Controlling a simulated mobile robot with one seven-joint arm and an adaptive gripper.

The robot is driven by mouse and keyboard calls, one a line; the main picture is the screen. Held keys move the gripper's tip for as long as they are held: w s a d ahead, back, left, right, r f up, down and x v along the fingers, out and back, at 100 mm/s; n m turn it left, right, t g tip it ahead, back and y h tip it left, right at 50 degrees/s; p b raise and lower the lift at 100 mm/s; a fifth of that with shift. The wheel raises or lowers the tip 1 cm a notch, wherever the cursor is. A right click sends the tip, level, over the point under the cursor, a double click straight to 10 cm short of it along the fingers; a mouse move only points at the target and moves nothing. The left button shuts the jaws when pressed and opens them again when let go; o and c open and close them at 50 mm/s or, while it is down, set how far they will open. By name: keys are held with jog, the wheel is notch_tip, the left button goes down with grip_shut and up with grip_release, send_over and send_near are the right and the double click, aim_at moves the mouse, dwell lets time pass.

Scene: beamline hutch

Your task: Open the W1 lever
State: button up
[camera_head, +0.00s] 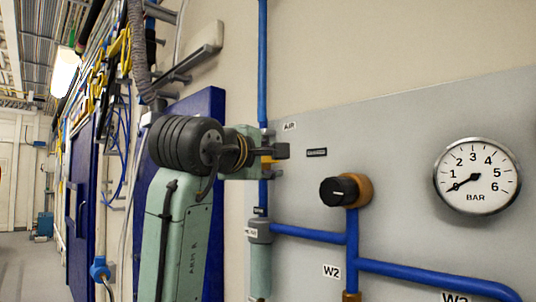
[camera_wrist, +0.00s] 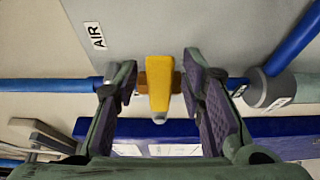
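A yellow lever (camera_wrist: 160,85) sits on a blue pipe beside an AIR label (camera_wrist: 94,36). In the head view a bit of the yellow lever (camera_head: 267,159) shows behind my gripper (camera_head: 280,152), near the AIR label (camera_head: 289,126). In the wrist view my gripper (camera_wrist: 158,85) is open, with one finger on each side of the yellow lever and gaps showing between. No W1 label is readable in either view. A W2 label (camera_head: 331,271) is on the panel below, and a label partly cut off at the bottom edge appears to read W3 (camera_head: 457,298).
A grey panel (camera_head: 400,130) carries a black knob (camera_head: 339,191) on a brass body, a BAR gauge (camera_head: 477,176) and blue pipes (camera_head: 420,274). A grey cylinder (camera_head: 260,231) hangs under the lever's pipe. A dark blue panel (camera_head: 210,104) stands behind my arm. Floor is open at far left.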

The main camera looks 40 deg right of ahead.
jog(key=shift+c, duration=0.4)
grip_shut()
dwell(0.5)
